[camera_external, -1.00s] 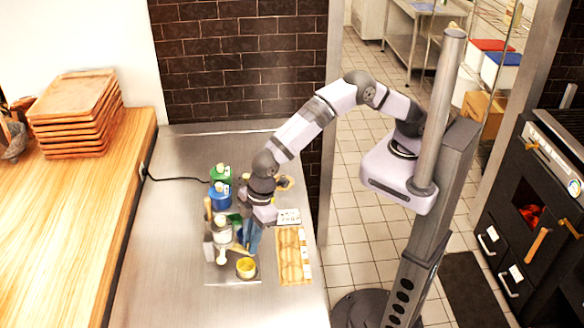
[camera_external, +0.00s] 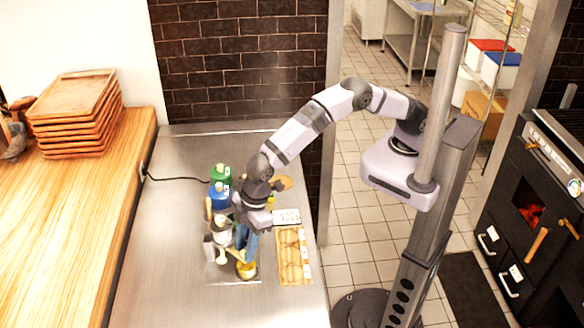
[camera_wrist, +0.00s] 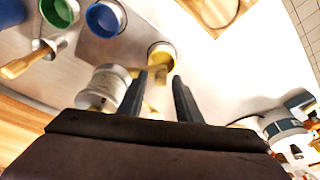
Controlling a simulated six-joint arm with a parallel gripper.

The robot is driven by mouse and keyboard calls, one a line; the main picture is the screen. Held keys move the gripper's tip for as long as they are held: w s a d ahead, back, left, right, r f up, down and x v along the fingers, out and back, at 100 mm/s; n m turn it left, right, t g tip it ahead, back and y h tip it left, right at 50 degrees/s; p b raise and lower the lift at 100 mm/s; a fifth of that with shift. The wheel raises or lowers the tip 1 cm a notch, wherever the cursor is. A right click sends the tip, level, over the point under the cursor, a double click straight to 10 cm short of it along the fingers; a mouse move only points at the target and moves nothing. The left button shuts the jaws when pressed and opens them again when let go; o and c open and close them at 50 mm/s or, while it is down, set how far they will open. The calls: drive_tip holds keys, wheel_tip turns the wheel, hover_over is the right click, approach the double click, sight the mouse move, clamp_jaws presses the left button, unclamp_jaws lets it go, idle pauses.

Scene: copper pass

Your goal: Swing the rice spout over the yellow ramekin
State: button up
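The yellow ramekin (camera_external: 247,271) stands at the front of the group on the steel counter, partly covered by my fingers; it also shows just beyond the fingertips in the wrist view (camera_wrist: 162,52). My gripper (camera_external: 246,256) points down close to it. In the wrist view its two fingers (camera_wrist: 169,78) are apart. A tan piece, possibly the rice spout (camera_wrist: 152,98), lies near and partly behind the left finger; I cannot tell whether it touches. A pale canister (camera_wrist: 106,88) stands left of the fingers. A cream piece (camera_external: 222,257) sits left of the ramekin.
Green (camera_external: 220,174) and blue (camera_external: 220,196) containers stand behind the group. A wooden tray with round hollows (camera_external: 292,258) lies to the right. Stacked wooden trays (camera_external: 76,112) are on the left counter. The steel counter left of the group is clear.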

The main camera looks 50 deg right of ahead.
drive_tip(key=shift+r+p, duration=1.85)
drive_tip(key=shift+r, duration=1)
drive_tip(key=shift+a, duration=0.1)
